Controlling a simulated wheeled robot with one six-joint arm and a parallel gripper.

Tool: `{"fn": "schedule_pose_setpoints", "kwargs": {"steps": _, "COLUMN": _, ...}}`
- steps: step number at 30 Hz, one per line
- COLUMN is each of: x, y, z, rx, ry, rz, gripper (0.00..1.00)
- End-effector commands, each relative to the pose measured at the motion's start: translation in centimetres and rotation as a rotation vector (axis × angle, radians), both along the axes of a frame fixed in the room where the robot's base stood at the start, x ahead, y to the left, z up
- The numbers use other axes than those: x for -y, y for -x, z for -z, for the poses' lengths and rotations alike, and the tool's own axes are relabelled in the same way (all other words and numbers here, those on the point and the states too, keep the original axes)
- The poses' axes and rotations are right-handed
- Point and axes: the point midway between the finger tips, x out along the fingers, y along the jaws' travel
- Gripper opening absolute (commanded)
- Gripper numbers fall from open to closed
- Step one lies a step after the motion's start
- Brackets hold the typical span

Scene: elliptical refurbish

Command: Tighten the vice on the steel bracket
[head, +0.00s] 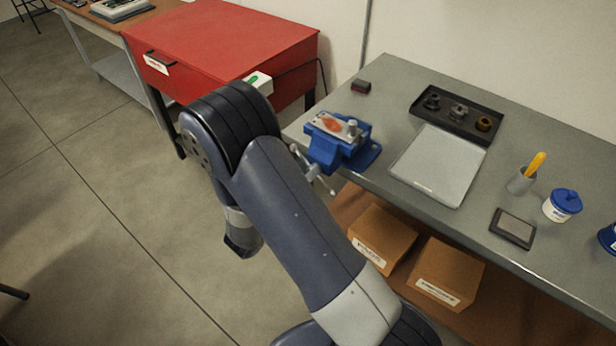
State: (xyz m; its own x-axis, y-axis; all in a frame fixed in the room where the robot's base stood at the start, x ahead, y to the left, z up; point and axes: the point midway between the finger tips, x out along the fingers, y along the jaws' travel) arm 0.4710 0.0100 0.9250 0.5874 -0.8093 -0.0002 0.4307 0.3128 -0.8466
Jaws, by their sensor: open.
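The blue vice (322,152) is mounted at the near left edge of the grey workbench (400,85). Its silvery screw handle (327,185) sticks out past the front edge. The steel bracket (350,131), with an orange-brown patch on it, sits at the top of the vice jaws. I cannot tell from here how firmly the jaws press on it. My arm rises in front of the bench and bends down at the left of the vice, apart from it. No fingers of my gripper can be made out; the upper arm hides part of the wrist.
Cardboard boxes (448,272) sit underneath. A red cabinet (225,45) stands left; floor there is clear.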

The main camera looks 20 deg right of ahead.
Motion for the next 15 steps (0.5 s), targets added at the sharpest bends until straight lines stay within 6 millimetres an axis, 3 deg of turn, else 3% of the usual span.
{"fn": "schedule_pose_setpoints", "kwargs": {"steps": 15, "x": -6.9, "y": 4.9, "z": 0.1, "rx": 0.000, "ry": 0.000, "rz": -0.005, "gripper": 0.48}}
